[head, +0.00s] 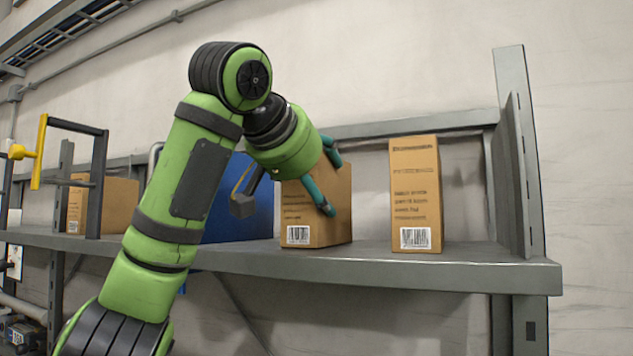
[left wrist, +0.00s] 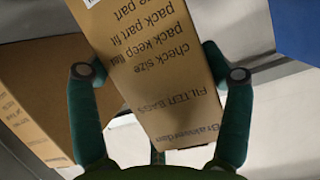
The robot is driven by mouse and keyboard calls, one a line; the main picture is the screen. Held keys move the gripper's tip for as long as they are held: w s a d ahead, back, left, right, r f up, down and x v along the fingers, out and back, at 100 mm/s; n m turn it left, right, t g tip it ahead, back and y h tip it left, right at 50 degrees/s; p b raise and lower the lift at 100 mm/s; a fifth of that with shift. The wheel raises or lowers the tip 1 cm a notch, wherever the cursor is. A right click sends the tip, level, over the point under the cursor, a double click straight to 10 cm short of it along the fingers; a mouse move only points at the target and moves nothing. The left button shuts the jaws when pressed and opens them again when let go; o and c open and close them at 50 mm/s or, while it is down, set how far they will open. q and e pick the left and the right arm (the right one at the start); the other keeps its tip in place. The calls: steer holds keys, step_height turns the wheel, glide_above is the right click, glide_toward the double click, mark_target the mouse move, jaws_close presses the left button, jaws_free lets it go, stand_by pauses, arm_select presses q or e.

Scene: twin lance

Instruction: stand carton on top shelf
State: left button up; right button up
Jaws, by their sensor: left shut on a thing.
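My left gripper (head: 333,187) is shut on a brown carton (head: 304,222) with printed text and a white barcode label. The carton looks upright, with its lower end at the grey shelf (head: 460,262); I cannot tell whether it rests fully on the board. The gripper hides part of its upper front. In the left wrist view, the teal fingers of the left gripper (left wrist: 160,73) lie on both sides of the held carton (left wrist: 165,100), whose text reads "FILTER BAGS" upside down. My right gripper is not in view.
A second, taller carton (head: 415,190) stands upright to the right, with a gap between. A blue box (head: 240,210) stands left of the held carton, partly behind my arm. Another carton (head: 118,205) stands farther left. A grey upright (head: 520,150) closes the right end.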

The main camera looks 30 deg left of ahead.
arm_select(q)
steer(key=shift+s+f, duration=0.1)
steer(key=o, duration=1.2)
steer(key=shift+o, duration=1)
steer(key=shift+f, duration=0.1)
steer(key=shift+r, duration=0.4)
steer(key=b+v, duration=0.4)
steer(key=v, duration=0.7)
steer(key=shift+s, duration=0.4)
